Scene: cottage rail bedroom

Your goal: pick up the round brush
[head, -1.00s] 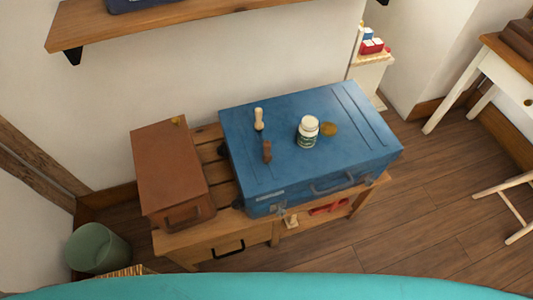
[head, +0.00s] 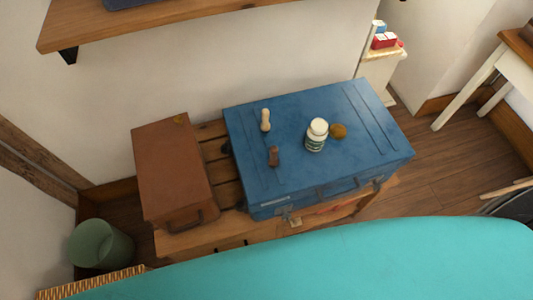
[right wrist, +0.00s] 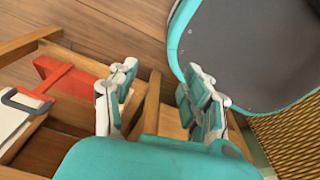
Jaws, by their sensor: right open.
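On the lid of a blue case (head: 290,100) stand several small items in the head view. One is a pale, slim-handled item (head: 265,121); in front of it is a short brown item (head: 273,157). A white-capped jar (head: 316,136) and a round golden-brown item (head: 339,131) are further right. At this size I cannot tell for sure which one is the round brush. My right gripper (right wrist: 160,103) shows in the right wrist view, its fingers apart with nothing between them, low beside wooden furniture. None of the lid items shows there. My left gripper is not in view.
A brown suitcase (head: 172,165) lies left of the blue case on a slatted wooden bench (head: 215,160). A green bin (head: 99,243) stands on the floor at left. A wooden shelf (head: 180,14) hangs above. The right wrist view shows a red item (right wrist: 62,78).

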